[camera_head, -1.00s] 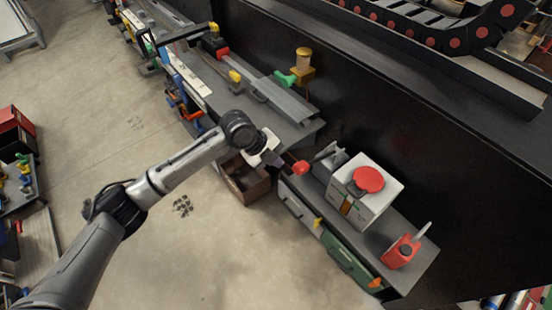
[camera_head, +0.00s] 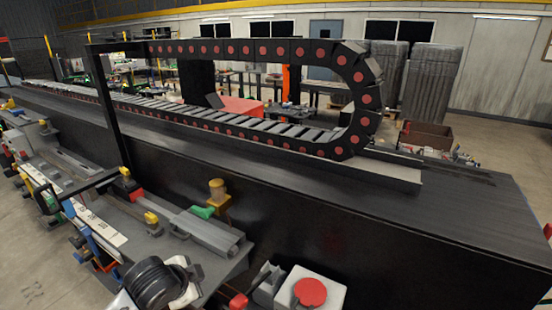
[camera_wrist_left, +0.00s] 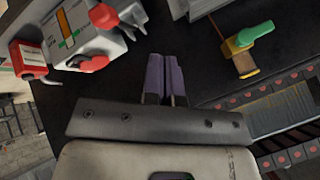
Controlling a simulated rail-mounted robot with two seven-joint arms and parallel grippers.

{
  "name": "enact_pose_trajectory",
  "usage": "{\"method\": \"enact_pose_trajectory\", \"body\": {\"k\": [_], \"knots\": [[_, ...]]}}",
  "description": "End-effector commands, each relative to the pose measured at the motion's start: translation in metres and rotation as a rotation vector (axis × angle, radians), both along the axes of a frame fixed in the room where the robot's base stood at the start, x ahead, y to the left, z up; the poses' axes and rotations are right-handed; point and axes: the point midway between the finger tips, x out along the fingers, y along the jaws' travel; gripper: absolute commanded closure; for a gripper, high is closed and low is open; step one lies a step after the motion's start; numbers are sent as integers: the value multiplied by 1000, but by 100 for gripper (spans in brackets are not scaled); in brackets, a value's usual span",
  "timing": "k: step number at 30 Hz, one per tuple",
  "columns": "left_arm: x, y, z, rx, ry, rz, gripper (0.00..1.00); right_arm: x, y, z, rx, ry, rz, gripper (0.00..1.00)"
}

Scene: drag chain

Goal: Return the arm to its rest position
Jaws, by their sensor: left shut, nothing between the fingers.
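My left gripper (camera_wrist_left: 166,80) shows in the wrist view with its two purple fingers together and nothing between them. In the head view my left wrist (camera_head: 155,284) is at the bottom left, beside the grey workbench, cut off by the lower edge; its fingertips cannot be made out there. The drag chain (camera_head: 265,48) with red discs curves along the top of the long black base (camera_head: 460,215). My right arm and gripper are in neither view.
A white box with a red round top (camera_head: 311,292) stands near my left wrist. A brass fitting with a green handle (camera_wrist_left: 250,35) and a red canister (camera_wrist_left: 28,60) show in the wrist view. Tools line the workbench (camera_head: 225,262). Concrete floor (camera_head: 50,275) is clear at lower left.

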Motion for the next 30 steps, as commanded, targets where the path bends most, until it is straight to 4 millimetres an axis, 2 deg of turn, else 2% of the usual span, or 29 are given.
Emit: {"method": "enact_pose_trajectory", "body": {"k": [1,3,6,10,13,17,20,30], "knots": [[-2,-4,20,-31,-62,48,100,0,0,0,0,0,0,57],[-8,-7,37,-78,-132,122,100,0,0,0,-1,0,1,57],[-24,-9,52,-160,-215,220,100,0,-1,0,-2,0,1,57],[-49,-7,52,-253,-279,325,100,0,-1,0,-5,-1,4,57],[-71,-2,42,-303,-299,389,100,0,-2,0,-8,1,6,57],[-107,9,14,-352,-290,475,100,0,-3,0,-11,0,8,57],[-139,18,-15,-384,-248,547,100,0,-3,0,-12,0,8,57],[-261,32,-142,-401,93,755,100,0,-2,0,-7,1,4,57]]}}
